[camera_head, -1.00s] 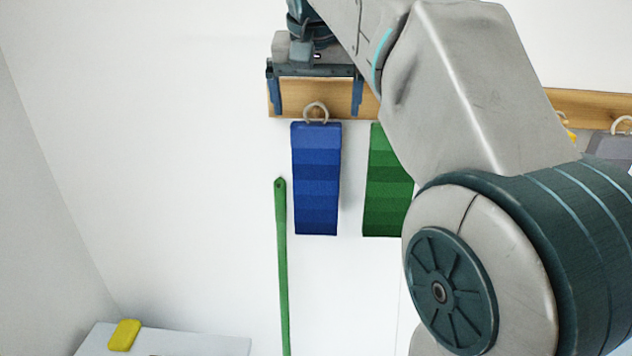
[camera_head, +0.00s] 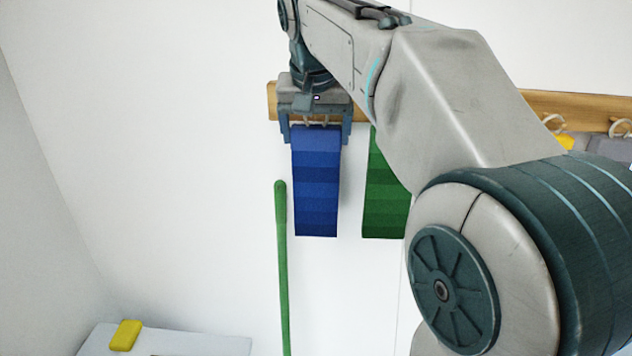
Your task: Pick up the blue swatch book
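The blue swatch book (camera_head: 316,185) hangs upright from the wooden rail, a long strip with bands of lighter and darker blue. Its ring at the top is mostly hidden behind my gripper. My gripper (camera_head: 316,138) points down at the top of the swatch book. It is open, with one finger to the left and one to the right of the book's top edge. A gap shows between the right finger and the book; the left finger is close to its edge, and I cannot tell whether it touches.
A green swatch book (camera_head: 384,195) hangs close to the right, partly behind my arm. The wooden rail (camera_head: 572,106) runs along the wall. A yellow block (camera_head: 126,335) lies on a pale surface (camera_head: 200,345) at lower left.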

